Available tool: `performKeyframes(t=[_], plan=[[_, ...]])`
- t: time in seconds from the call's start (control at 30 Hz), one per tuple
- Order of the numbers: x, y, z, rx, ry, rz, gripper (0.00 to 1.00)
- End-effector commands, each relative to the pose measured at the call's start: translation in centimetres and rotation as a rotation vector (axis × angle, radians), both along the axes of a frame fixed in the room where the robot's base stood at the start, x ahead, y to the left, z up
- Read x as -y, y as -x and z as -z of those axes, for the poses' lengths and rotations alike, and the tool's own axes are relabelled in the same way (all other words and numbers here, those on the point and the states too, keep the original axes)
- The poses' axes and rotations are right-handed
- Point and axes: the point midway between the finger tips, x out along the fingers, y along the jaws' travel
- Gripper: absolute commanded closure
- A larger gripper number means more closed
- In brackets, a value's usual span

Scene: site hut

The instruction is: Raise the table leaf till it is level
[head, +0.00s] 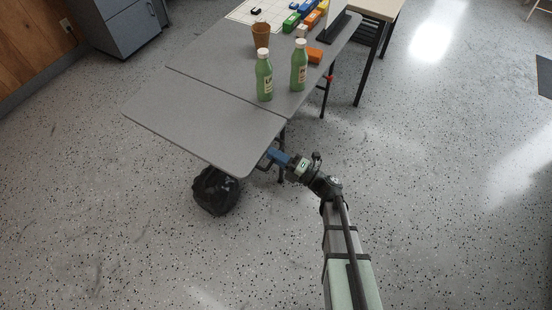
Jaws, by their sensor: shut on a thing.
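The grey table leaf (200,118) extends from the near-left end of the grey table (215,52), with a thin seam between them. The leaf looks close to in line with the tabletop; I cannot tell whether it is exactly level. My gripper (269,156) is at the leaf's right-hand edge, near its front corner, and is shut on it. The fingertips are partly hidden by the edge, and the leaf's underside is out of sight.
Two green bottles (264,78) (299,70) stand on the table near the seam. A brown cup (261,34), coloured blocks (291,22) and an orange block (314,55) are farther back. A black bag (216,192) lies on the floor by the leaf's front corner. The front floor is clear.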

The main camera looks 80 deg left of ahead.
Motion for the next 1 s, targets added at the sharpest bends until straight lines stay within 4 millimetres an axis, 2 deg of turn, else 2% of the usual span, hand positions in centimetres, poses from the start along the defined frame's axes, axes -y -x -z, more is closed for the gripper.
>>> performKeyframes(t=[0.2, 0.67, 0.7, 0.8, 1.0], plan=[[0.09, -0.01, -0.91, -0.038, 0.028, -0.002, 1.0], [-0.01, -0.07, -1.14, -0.047, 0.034, 0.0, 1.0], [-0.02, -0.07, -1.14, -0.046, 0.033, 0.0, 0.79], [-0.03, -0.07, -1.08, -0.045, 0.034, 0.0, 0.7], [-0.05, -0.08, -0.93, -0.042, 0.036, 0.0, 0.7]])
